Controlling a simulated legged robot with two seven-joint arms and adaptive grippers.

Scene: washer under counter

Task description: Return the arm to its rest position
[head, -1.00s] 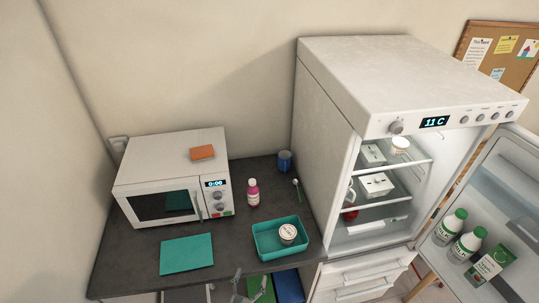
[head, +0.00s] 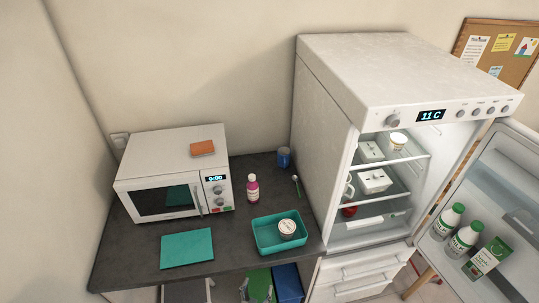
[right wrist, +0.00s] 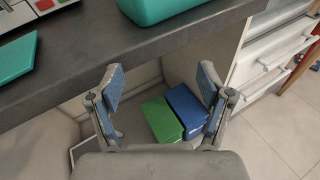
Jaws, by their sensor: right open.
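My right gripper (head: 256,290) shows only at the bottom edge of the head view, in front of the counter and below its top. In the right wrist view my right gripper (right wrist: 160,82) is open, with its two fingers wide apart and nothing between them. The counter's front edge (right wrist: 140,62) is beyond the fingers. A green box (right wrist: 161,119) and a blue box (right wrist: 187,108) show under the counter, between and beyond the fingers. Most of the right arm is hidden. My left gripper is in neither view.
The dark counter (head: 130,257) carries a microwave (head: 165,201), a teal tray (head: 262,245) with a round tub, a teal mat (head: 187,248) and a pink bottle (head: 252,188). The fridge (head: 330,130) at right stands open, its door (head: 500,200) swung right.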

